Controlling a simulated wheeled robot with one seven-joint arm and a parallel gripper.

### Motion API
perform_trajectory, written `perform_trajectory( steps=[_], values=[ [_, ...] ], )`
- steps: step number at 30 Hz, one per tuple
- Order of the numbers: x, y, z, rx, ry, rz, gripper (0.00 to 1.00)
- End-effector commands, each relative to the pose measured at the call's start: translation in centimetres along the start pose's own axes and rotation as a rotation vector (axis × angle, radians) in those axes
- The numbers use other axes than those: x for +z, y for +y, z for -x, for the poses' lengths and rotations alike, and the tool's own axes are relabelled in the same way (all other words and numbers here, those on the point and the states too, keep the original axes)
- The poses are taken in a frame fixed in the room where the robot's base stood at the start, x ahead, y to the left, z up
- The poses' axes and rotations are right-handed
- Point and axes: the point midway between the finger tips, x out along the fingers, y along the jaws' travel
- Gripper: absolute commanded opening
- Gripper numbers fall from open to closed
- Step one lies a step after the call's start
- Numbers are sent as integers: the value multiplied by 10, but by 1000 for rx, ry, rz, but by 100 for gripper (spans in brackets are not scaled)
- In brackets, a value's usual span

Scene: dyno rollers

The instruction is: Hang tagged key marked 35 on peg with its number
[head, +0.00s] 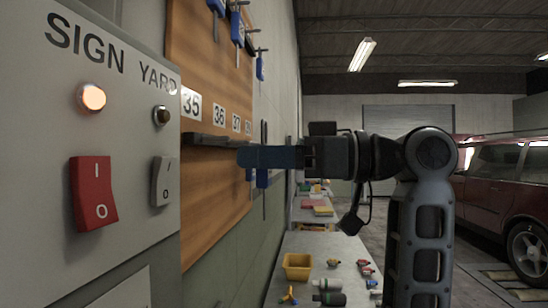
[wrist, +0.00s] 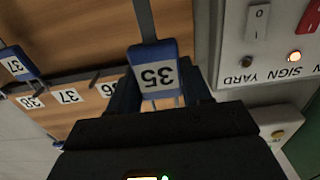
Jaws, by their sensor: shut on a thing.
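A blue tag (wrist: 153,60) with a white label reading 35, upside down in the wrist view, is between my gripper's fingers (wrist: 157,92). Its metal shaft runs away from the label. In the head view my gripper (head: 245,157) is beside the board, shut on the tag; a blue tag (head: 263,180) and shaft show below the fingers. The board label 35 (head: 191,103) is above a dark peg (head: 208,140) that sticks out to the right. The peg's end is close to the fingertips; I cannot tell whether the tag is around it.
Labels 36 (head: 219,116) and 37 (head: 236,123) follow along the wooden board (head: 200,62). Blue tagged keys (head: 237,28) hang above. A tag marked 37 (wrist: 17,64) hangs nearby. A switch panel (head: 130,200) is at left. A workbench with a yellow bin (head: 297,266) is below.

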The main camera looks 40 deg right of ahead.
Motion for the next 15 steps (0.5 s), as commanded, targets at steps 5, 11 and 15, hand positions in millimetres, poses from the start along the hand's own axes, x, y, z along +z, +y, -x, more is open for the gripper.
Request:
perform_trajectory(
  steps=[5,11,15],
  values=[
    [1,0,-10,-1,1,0,19],
    [2,0,-21,-1,0,-1,19],
    [3,0,-28,-1,0,-1,19]
  ],
)
